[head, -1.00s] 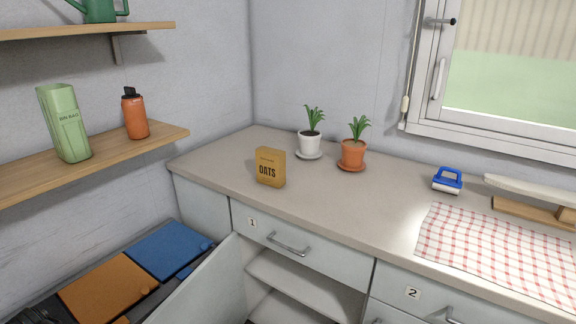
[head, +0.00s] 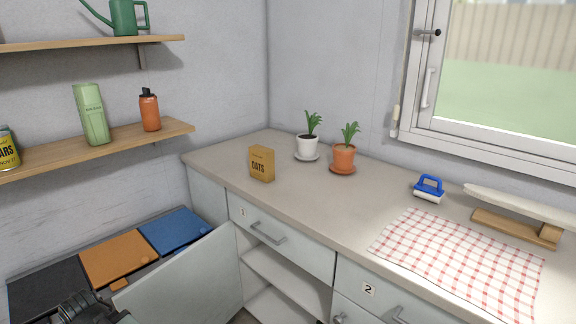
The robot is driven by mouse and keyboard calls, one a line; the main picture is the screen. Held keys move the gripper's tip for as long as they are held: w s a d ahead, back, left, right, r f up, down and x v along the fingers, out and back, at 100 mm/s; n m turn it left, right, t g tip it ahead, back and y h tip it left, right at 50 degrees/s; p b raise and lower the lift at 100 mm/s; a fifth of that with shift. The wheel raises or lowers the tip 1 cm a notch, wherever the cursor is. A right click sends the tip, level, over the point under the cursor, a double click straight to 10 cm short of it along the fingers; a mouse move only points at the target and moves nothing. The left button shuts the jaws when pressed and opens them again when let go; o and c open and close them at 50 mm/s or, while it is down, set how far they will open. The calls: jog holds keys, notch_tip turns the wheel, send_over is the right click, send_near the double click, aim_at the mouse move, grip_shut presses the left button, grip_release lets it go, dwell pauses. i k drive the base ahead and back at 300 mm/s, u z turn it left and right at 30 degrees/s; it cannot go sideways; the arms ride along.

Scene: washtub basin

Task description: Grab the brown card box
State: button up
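The brown card box (head: 262,164), printed OATS, stands upright on the grey countertop (head: 310,200), near its front edge on the left side, above the drawer marked 1. Nothing touches or hides it. A dark part of my arm shows at the bottom left of the head view, low down and well apart from the box. My gripper's fingertips cannot be made out there.
A white-potted plant (head: 308,146) and an orange-potted plant (head: 343,158) stand behind the box. A cabinet door (head: 190,275) stands open below the counter. A checked cloth (head: 460,260), a blue-handled brush (head: 429,189) and a small ironing board (head: 515,225) lie to the right.

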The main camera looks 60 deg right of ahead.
aim_at(262, 168)
jog(key=u, duration=0.15)
jog(key=i, duration=0.95)
jog(key=z, duration=0.05)
